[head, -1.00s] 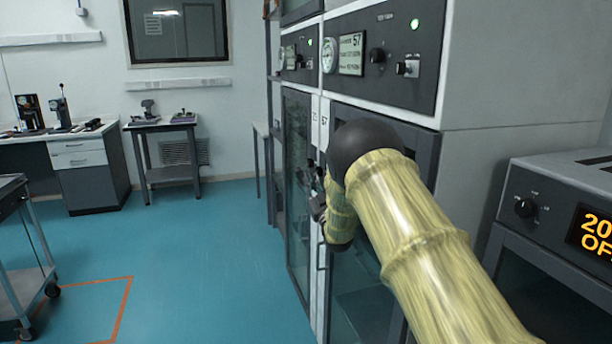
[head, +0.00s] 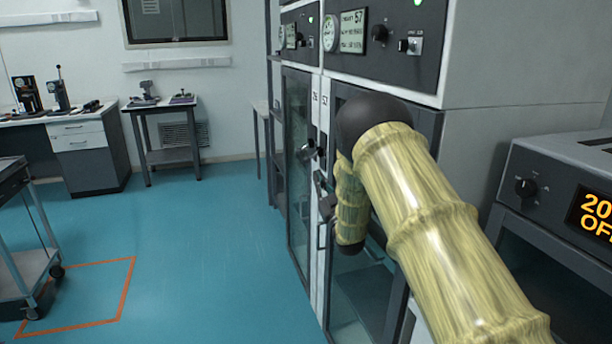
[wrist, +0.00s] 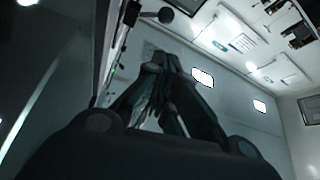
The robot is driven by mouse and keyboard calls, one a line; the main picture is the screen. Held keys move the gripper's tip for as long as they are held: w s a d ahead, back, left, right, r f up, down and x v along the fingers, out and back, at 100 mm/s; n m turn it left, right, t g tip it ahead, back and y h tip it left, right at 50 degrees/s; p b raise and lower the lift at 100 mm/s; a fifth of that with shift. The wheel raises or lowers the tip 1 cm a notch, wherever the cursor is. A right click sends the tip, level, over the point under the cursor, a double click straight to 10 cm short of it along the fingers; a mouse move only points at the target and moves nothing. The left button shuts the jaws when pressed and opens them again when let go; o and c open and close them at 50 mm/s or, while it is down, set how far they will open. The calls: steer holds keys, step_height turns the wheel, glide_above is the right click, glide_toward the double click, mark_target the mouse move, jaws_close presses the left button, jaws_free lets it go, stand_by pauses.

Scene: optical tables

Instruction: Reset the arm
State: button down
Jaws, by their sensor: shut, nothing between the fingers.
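My arm, in yellow bamboo-like sleeves, reaches from the lower right of the head view to the front of the tall cabinets. My gripper (head: 324,190) is partly hidden behind my arm, close to the cabinet doors. In the wrist view my gripper (wrist: 165,62) has its fingers together, shut with nothing between them. It points up toward the wall and ceiling. I cannot tell whether it touches the cabinet.
The glass-door cabinet (head: 300,170) and its neighbour stand beside my arm. An oven-like unit (head: 545,190) with an orange display is at right. A cart (head: 22,270) stands at left. A small table (head: 165,155) and workbench (head: 85,150) are at the back. The blue floor is open.

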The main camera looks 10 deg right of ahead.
steer(key=s+d+f+m+g+h+p, duration=0.15)
steer(key=s+f, duration=0.25)
steer(key=f, duration=0.5)
steer(key=s+d+f+m+g+h, duration=0.1)
steer(key=s+f+m+g+h, duration=0.2)
steer(key=f, duration=0.6)
steer(key=s+f+g+h+p, duration=0.15)
steer(key=s+f+g, duration=0.45)
steer(key=s+f, duration=1.05)
steer(key=s+f+g+p, duration=0.2)
steer(key=s+f+g, duration=0.25)
steer(key=s, duration=0.85)
steer(key=s+a+f+g+p, duration=0.1)
steer(key=s+g, duration=0.3)
steer(key=s, duration=1.2)
steer(key=s+a+f+m+g+p, duration=0.1)
steer(key=s+g, duration=0.3)
steer(key=s, duration=1.2)
steer(key=shift+a, duration=0.5)
steer(key=shift+m, duration=0.25)
